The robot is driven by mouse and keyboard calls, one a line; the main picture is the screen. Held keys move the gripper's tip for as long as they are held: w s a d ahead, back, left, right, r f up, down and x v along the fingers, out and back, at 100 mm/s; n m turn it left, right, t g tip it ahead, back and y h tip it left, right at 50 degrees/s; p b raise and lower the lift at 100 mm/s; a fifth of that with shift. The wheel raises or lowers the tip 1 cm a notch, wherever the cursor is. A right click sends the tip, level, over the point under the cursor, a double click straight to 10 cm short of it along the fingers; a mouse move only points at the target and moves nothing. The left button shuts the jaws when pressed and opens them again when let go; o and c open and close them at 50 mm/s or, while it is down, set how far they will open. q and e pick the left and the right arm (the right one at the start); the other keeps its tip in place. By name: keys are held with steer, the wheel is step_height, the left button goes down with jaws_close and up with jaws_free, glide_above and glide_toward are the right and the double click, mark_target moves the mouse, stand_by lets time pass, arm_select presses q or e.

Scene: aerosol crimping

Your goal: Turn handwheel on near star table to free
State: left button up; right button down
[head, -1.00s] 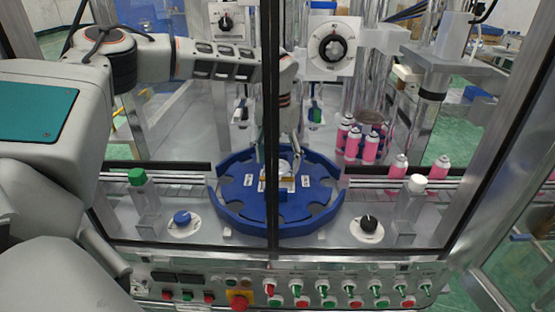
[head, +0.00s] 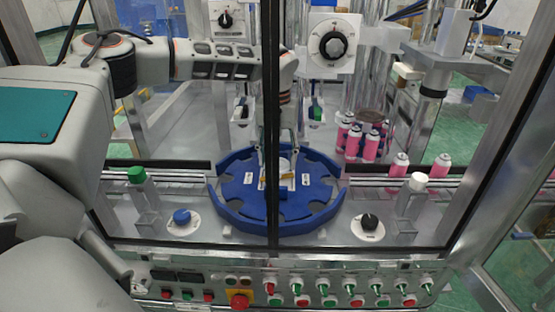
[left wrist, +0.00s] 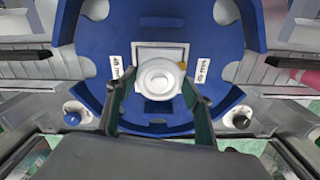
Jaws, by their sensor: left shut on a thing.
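The near star table (head: 235,205) is a blue notched disc at the middle of the head view. Its blue surface also fills much of the left wrist view (left wrist: 90,40). The round whitish handwheel (left wrist: 158,78) sits at its centre with a small yellow piece (left wrist: 182,66) at its right edge. White labels lie left (left wrist: 115,67) and right (left wrist: 203,70) of it; their text is too small to read surely. My left gripper (left wrist: 158,86) is shut on the handwheel, one finger on each side. In the head view a dark frame post partly hides this gripper (head: 284,158). My right gripper is not in view.
Pink cans (head: 353,141) stand behind the table, with more on the right rail (head: 440,165). A blue knob (head: 182,217) and a black knob (head: 369,222) flank the table in front. A control panel (head: 240,300) runs along the front edge.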

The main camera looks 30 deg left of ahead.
arm_select(q)
steer(key=n, duration=0.2)
steer(key=shift+n+b, duration=0.3)
steer(key=shift+n, duration=1.4)
steer(key=shift+a, duration=0.1)
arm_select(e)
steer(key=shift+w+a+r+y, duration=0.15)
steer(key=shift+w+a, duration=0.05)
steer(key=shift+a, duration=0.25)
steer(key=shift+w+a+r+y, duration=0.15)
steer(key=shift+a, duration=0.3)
arm_select(q)
steer(key=shift+s+n+b, duration=0.1)
steer(key=shift+n+b, duration=0.2)
steer(key=shift+n, duration=0.1)
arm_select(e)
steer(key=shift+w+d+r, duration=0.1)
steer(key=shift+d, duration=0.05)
arm_select(q)
steer(key=o, duration=1.1)
